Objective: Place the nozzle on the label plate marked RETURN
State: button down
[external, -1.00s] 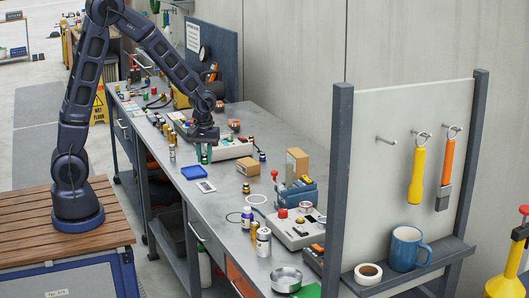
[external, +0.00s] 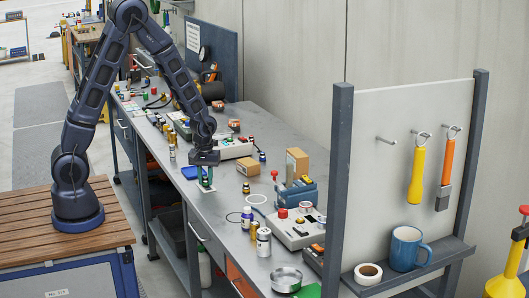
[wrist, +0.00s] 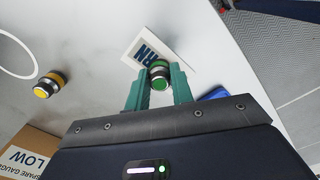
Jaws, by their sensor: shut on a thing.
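The white label plate (wrist: 140,38) lies beyond the fingers in the wrist view; only the dark letters "RN" show, the rest being hidden by the nozzle and fingers. In the external view my gripper (external: 205,174) points down over the label plate (external: 208,190) near the bench's front edge. Whether the nozzle touches the plate or hangs just above it, I cannot tell.
A blue tray (external: 189,172) lies close to the left of my gripper. A similar yellow-banded fitting (wrist: 47,84) stands on the bench (external: 222,215), near a cardboard box (wrist: 22,160). A grey control box (external: 296,230) and several bottles stand nearer the camera.

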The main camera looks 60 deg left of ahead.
jog(key=shift+f, duration=0.15)
jog(key=c, duration=1.2)
grip_release()
notch_tip(320, 180, up, 11)
jog(key=s+d+r+m+t, duration=0.2)
jog(key=s+r+m, duration=0.3)
jog(key=s+r, duration=0.8)
jog(key=s+r+m+t, duration=0.1)
jog(key=s+r+m, duration=0.2)
jog(key=s, duration=0.3)
jog(key=s+r+m+t, duration=0.1)
jog(key=s+r+m, duration=0.2)
jog(key=s+r, duration=0.2)
jog(key=shift+s+d+r+t, duration=0.25)
jog(key=shift+s+d+t, duration=0.05)
jog(key=shift+s, duration=0.75)
